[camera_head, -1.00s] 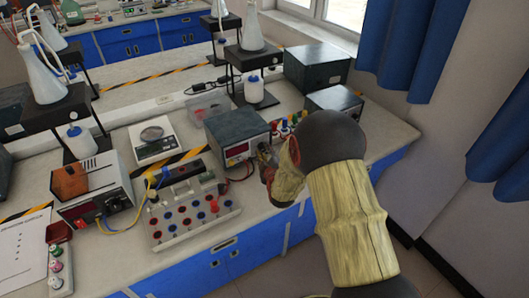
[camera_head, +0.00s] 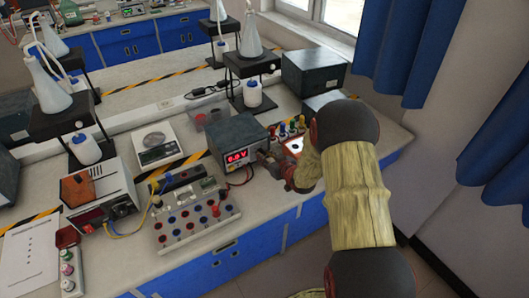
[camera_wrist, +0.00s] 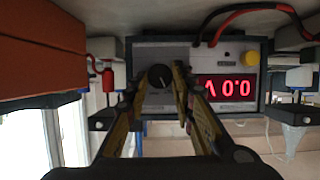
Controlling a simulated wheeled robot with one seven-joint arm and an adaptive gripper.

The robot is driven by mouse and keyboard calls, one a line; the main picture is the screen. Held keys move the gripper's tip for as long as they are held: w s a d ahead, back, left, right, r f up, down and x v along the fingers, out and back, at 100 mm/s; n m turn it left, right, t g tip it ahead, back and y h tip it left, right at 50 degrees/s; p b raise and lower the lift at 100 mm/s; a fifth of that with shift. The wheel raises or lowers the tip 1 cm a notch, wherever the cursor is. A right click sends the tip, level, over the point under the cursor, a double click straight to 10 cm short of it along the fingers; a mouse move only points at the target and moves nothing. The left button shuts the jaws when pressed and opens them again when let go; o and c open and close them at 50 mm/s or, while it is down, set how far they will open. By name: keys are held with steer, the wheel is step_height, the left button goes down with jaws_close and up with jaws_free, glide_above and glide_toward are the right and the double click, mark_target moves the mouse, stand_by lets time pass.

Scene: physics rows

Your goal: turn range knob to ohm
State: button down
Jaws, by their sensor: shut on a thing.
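The meter (camera_head: 238,133) is a dark box with a light front panel and a lit red display reading 0.0 V, standing on the bench. In the wrist view its front (camera_wrist: 225,60) appears upside down, with the display right of the knob. The range knob (camera_wrist: 160,77) is black and round with a pale pointer mark. My gripper (camera_wrist: 160,80) has its two fingers around the knob and is shut on it. In the head view my gripper (camera_head: 266,157) is at the right side of the meter's front; the knob is hidden there.
A red and a black lead run from the meter to a terminal board (camera_head: 190,215) at its left front. An orange-topped power supply (camera_head: 100,190) and a scale (camera_head: 155,143) stand further left. Small coloured items sit right of the meter, behind my arm.

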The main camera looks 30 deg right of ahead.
steer(key=m+y+p, duration=0.1)
steer(key=p, duration=0.1)
steer(key=m+y+p, duration=0.1)
steer(key=m+p, duration=0.1)
steer(key=shift+d, duration=0.25)
steer(key=shift+d+f+m+t+y+p, duration=0.15)
steer(key=shift+m+t+y+p, duration=0.15)
steer(key=shift+m+y+p, duration=1.1)
steer(key=shift+m, duration=0.3)
steer(key=c, duration=1.6)
jaws_free()
steer(key=shift+o, duration=0.5)
steer(key=v, duration=1.2)
